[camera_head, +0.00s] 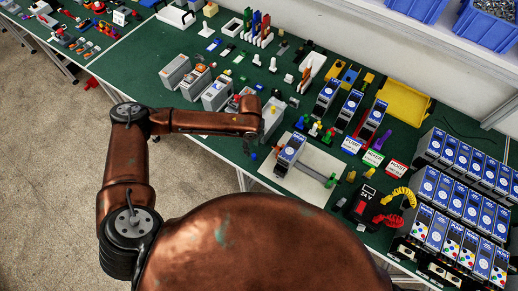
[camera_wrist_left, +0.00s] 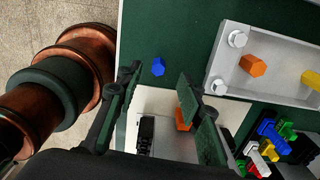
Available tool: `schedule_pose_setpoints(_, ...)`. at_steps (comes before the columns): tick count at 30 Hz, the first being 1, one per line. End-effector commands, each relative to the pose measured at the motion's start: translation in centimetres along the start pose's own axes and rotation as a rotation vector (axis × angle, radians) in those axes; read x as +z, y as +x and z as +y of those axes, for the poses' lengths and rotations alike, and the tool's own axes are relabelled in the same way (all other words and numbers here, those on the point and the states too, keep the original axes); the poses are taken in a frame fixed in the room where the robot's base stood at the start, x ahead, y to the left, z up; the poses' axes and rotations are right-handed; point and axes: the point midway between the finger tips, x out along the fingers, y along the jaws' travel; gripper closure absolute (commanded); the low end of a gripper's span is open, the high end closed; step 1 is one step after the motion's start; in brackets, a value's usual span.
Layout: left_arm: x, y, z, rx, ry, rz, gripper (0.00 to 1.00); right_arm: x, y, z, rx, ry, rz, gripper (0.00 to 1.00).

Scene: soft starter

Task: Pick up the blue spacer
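The blue spacer (camera_wrist_left: 158,67) is a small six-sided piece on the green table in the left wrist view. In the head view it is a small blue spot (camera_head: 253,157) left of the pale board. My left gripper (camera_wrist_left: 158,75) is open, its two dark fingers pointing towards the spacer. The spacer shows between the fingertips, with nothing held; the height of the fingers above it is hard to tell. In the head view my left arm (camera_head: 190,121) reaches in from the left and its wrist hides most of the gripper. My right gripper is not in view.
A grey tray (camera_wrist_left: 222,58) holds an orange spacer (camera_wrist_left: 253,65) and a yellow piece (camera_wrist_left: 311,80). A pale board (camera_head: 320,193) carries a grey-and-blue device (camera_head: 290,150). Several coloured pieces stand beyond it. The green table around the blue spacer is clear.

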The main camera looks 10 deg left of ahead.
Motion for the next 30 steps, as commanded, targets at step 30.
schedule_pose_setpoints(30,-0.8,7.4,-0.1,-0.001,0.003,0.001,0.76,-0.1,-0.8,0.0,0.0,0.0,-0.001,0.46)
